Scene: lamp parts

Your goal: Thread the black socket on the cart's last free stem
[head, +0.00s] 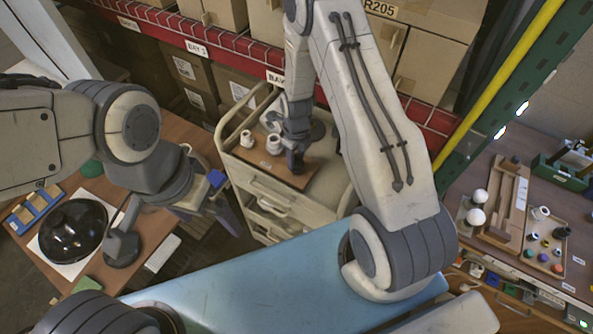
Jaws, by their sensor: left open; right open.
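The cream cart (245,180) stands in the middle of the head view with a brown board (257,160) on top. White sockets (273,143) and (247,138) stand upright on the board's left part. My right gripper (295,165) reaches down over the board's right part, beside the white sockets; it is open. Its dark fingers hide what is beneath, so I cannot tell whether a black socket or a free stem is there. A small black piece (562,232) lies in a tray on the right bench. My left gripper (228,200) is open, left of the cart.
A left table (130,130) holds a black dome shade (73,230) and a blue rack (35,208). The right bench (480,170) holds white bulbs (476,217) and a parts tray (568,255). Shelves with boxes (430,65) stand behind the cart.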

